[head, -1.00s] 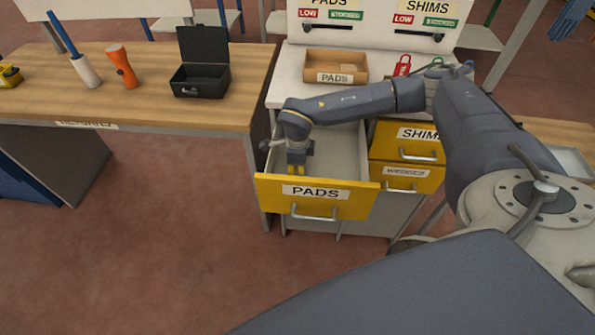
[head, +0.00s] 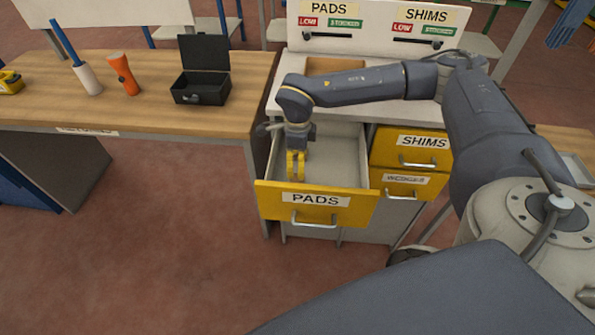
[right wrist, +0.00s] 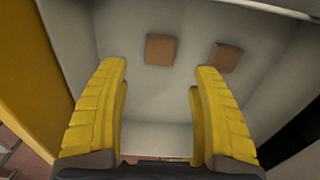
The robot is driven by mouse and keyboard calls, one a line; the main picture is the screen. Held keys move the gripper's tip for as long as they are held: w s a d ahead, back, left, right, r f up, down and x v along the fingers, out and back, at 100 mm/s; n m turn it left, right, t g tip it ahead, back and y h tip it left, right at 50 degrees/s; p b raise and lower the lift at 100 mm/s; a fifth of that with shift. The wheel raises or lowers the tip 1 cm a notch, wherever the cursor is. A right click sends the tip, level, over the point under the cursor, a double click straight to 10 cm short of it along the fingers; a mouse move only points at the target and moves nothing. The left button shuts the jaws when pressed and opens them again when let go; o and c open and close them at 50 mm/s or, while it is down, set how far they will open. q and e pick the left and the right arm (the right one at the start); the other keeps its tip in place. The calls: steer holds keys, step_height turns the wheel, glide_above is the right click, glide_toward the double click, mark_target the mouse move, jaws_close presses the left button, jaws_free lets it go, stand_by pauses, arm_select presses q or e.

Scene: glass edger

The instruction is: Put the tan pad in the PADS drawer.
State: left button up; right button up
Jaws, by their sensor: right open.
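The PADS drawer (head: 345,207) is a yellow-fronted drawer with a pale interior, pulled open under the counter. My right gripper (head: 295,166) points down at the drawer, behind its front panel. In the right wrist view the yellow fingers (right wrist: 160,115) are spread apart with nothing between them. Beyond the fingertips, two tan pads lie apart on the drawer floor, a left one (right wrist: 160,50) and a right one (right wrist: 226,58). I cannot tell which is the task's pad. The pads cannot be made out in the head view. My left gripper is out of view.
The SHIMS drawer (head: 387,156) and a smaller yellow drawer (head: 376,181) are shut at the right. A tan tray (head: 322,64) on the counter is partly hidden by my arm. An open black box (head: 200,88) and an orange flashlight (head: 124,75) stand on the left bench.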

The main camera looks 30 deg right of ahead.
steer(key=shift+r, duration=2)
